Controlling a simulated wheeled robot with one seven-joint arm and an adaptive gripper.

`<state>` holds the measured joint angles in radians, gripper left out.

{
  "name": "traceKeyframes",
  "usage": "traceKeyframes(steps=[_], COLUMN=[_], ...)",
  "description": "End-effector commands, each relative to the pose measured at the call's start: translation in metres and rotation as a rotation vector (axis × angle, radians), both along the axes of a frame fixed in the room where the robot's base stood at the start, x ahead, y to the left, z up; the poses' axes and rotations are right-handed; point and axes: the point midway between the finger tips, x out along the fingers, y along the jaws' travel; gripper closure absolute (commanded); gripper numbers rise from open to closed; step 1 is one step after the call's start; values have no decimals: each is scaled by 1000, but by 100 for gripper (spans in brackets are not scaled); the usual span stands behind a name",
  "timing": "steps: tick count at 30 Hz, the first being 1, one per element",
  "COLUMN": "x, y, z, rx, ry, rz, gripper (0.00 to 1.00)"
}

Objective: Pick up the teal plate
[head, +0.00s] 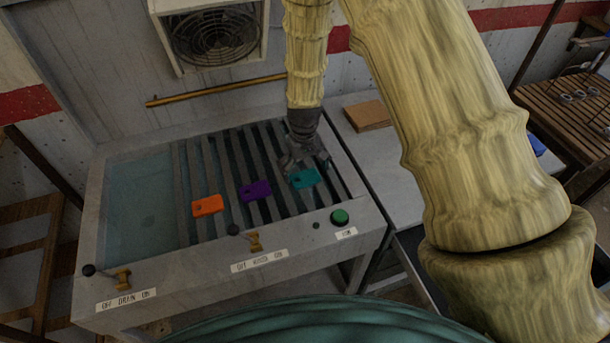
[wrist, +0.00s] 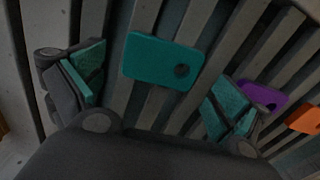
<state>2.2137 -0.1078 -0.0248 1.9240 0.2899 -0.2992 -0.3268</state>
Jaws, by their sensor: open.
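The teal plate (head: 304,179) is a flat rounded rectangle with a hole near one end. It lies on the slatted rack at the right of the basin in the head view. In the wrist view the teal plate (wrist: 160,62) lies flat across the slats, ahead of and between my fingers. My gripper (head: 304,160) hangs just behind the plate in the head view. In the wrist view my gripper (wrist: 158,92) is open and empty, its teal-padded fingers spread wide. I cannot tell its exact height above the plate.
A purple plate (head: 256,190) and an orange plate (head: 207,205) lie to the left on the slats (head: 234,163). In the wrist view the purple plate (wrist: 262,95) is close to the right finger. A green button (head: 340,216) and levers line the front edge. A brown block (head: 367,115) sits right of the basin.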

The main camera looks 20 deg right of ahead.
Motion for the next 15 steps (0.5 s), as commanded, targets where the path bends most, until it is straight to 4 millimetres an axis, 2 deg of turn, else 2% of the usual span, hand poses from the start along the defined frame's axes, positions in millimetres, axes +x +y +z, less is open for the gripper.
traceKeyframes(steps=[6,15], x=[-1,0], y=[0,0], z=[-13,-15], rx=[0,0], ry=[1,0], rz=[-1,-1], gripper=[0,2])
